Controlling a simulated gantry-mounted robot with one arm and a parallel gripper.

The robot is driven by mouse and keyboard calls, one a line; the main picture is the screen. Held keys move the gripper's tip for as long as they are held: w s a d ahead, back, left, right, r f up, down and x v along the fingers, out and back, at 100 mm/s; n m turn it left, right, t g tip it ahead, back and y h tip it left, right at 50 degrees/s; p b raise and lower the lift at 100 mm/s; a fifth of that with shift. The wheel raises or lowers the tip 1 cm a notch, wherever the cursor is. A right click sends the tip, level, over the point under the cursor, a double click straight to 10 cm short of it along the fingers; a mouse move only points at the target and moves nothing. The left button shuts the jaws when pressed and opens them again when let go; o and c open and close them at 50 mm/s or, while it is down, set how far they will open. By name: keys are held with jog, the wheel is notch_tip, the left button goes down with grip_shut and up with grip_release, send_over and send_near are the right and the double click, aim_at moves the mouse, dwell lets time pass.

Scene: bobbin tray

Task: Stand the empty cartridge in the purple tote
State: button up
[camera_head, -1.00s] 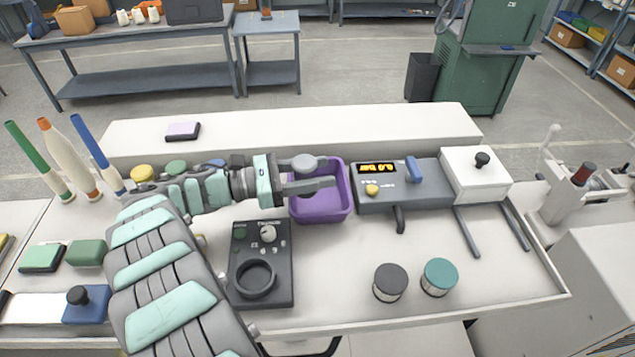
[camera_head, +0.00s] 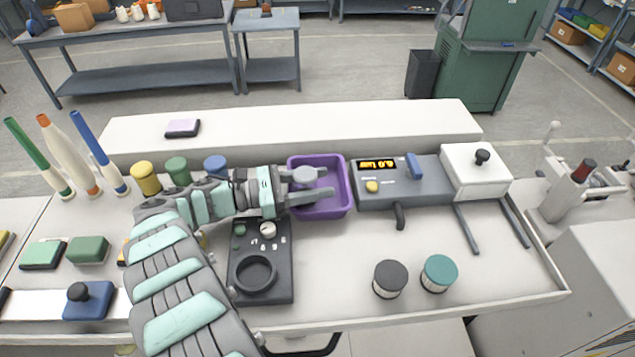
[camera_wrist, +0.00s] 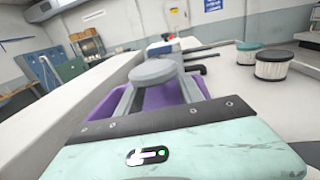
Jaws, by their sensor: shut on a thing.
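The purple tote (camera_head: 340,205) stands on the bench, left of the grey display unit. My gripper (camera_head: 322,183) reaches over it from the left, shut on a cartridge with a light grey round top (camera_head: 305,174). That top looks level, so the cartridge appears upright. Its body is hidden by the fingers and the tote, and I cannot tell whether it touches the tote floor. In the wrist view the grey top (camera_wrist: 153,71) sits between the fingers, with the purple tote wall (camera_wrist: 105,106) around them.
A dark-topped cartridge (camera_head: 390,279) and a teal-topped cartridge (camera_head: 439,273) stand at the front right. The display unit (camera_head: 400,190) is close right of the tote. A black fixture with a ring (camera_head: 258,274) lies in front. Yellow, green and blue spools stand behind my arm.

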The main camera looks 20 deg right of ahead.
jog(key=shift+f+b, duration=0.3)
jog(key=o, duration=1.4)
jog(key=shift+r, duration=0.1)
